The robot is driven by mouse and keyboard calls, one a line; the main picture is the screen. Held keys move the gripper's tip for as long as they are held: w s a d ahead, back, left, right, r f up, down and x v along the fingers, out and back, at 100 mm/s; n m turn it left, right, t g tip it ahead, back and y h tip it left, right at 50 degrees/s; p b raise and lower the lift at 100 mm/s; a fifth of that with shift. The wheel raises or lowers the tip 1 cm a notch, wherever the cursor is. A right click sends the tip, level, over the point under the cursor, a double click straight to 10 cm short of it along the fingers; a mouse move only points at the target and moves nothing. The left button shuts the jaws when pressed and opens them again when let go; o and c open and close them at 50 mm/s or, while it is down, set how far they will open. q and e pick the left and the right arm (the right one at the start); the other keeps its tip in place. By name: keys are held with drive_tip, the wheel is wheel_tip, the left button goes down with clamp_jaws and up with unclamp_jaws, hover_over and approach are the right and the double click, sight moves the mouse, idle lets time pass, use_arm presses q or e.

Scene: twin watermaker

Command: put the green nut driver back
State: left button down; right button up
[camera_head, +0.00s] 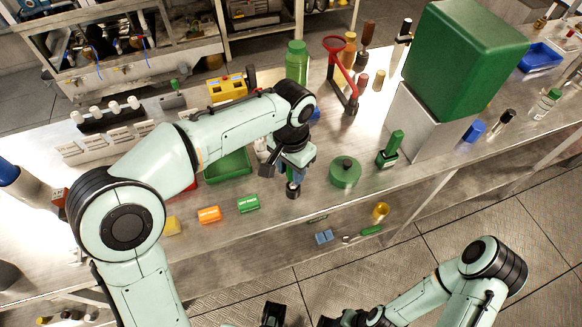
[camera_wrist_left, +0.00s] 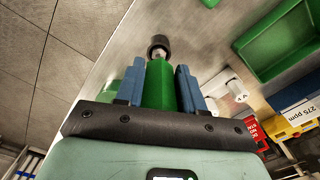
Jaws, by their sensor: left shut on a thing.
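My left gripper (camera_head: 291,174) is above the metal bench, near its front edge, left of a round green lidded pot. It is shut on the green nut driver (camera_wrist_left: 158,85). In the left wrist view the driver's green handle is between the blue fingers, with a short shaft and dark socket end pointing away from the gripper. In the head view the dark socket end (camera_head: 293,190) shows below the fingers; the fingers and wrist hide most of the handle. I cannot tell whether the socket touches the bench. My right gripper (camera_head: 330,321) is at the bottom edge, largely cut off.
The green pot (camera_head: 345,172) and a green-handled upright tool (camera_head: 391,148) stand to the right. A green tray (camera_head: 229,166) lies left, behind small orange (camera_head: 209,214) and green (camera_head: 248,203) blocks. A red ring stand (camera_head: 340,70) and large green box (camera_head: 462,55) are farther back.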

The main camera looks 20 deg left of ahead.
use_arm(q)
drive_tip(key=c, duration=0.7)
unclamp_jaws()
wheel_tip(320, 180, up, 12)
drive_tip(key=p, duration=0.3)
drive_tip(key=shift+r, duration=0.15)
use_arm(e)
drive_tip(key=r, duration=0.1)
drive_tip(key=w+r, duration=0.1)
drive_tip(key=r, duration=0.1)
drive_tip(key=shift+w+r, duration=0.1)
drive_tip(key=shift+w, duration=0.15)
